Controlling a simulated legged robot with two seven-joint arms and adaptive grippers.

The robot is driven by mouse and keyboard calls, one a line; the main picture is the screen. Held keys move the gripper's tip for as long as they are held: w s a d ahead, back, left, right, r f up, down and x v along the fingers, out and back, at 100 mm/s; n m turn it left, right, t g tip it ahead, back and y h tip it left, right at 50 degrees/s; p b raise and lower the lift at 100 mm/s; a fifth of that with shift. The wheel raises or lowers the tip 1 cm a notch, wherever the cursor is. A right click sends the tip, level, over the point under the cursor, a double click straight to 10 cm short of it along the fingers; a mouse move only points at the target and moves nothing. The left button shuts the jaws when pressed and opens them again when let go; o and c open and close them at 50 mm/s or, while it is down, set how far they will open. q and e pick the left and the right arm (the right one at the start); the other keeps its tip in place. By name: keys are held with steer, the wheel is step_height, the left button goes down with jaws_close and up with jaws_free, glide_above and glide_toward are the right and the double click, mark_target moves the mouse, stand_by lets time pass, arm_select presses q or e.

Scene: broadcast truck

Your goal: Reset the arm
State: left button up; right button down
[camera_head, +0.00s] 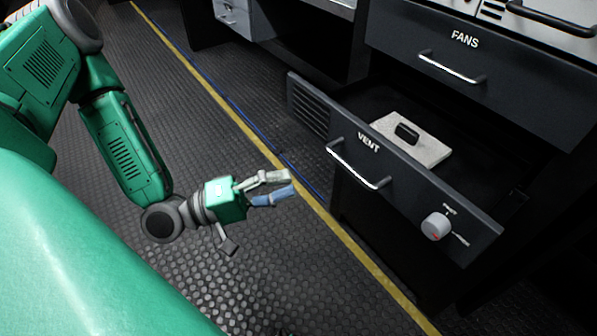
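My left arm is green with dark joints and comes in from the left. My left gripper (283,185) has one pale grey finger and one blue finger, with a gap between them. It is open and empty, over the floor, to the left of the pulled-out VENT drawer (312,128) and apart from its handle (357,166). My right gripper does not show in this view.
The VENT drawer stands open, with a white plate with a black grip (430,155) inside and a round knob (436,226) on its front. The FANS drawer (400,41) above it is shut. Textured floor (215,282) with a yellow line (235,120) is clear around the gripper.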

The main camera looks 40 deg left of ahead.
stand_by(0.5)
arm_select(q)
steer(key=s+d+f+m+g+y+p, duration=0.2)
steer(key=f+m+g+y, duration=0.1)
steer(key=f+g, duration=0.15)
steer(key=s+d+f+m+g+y+p, duration=0.2)
steer(key=f+g+y+p, duration=0.15)
steer(key=f, duration=0.25)
steer(key=s+a+f+m+g+y+p, duration=0.2)
steer(key=s+a+f+m+g+y, duration=0.1)
steer(key=s+a+y, duration=0.4)
steer(key=s+m+g, duration=0.1)
steer(key=s+g, duration=0.1)
steer(key=shift+a+g, duration=0.2)
steer(key=shift+g, duration=0.2)
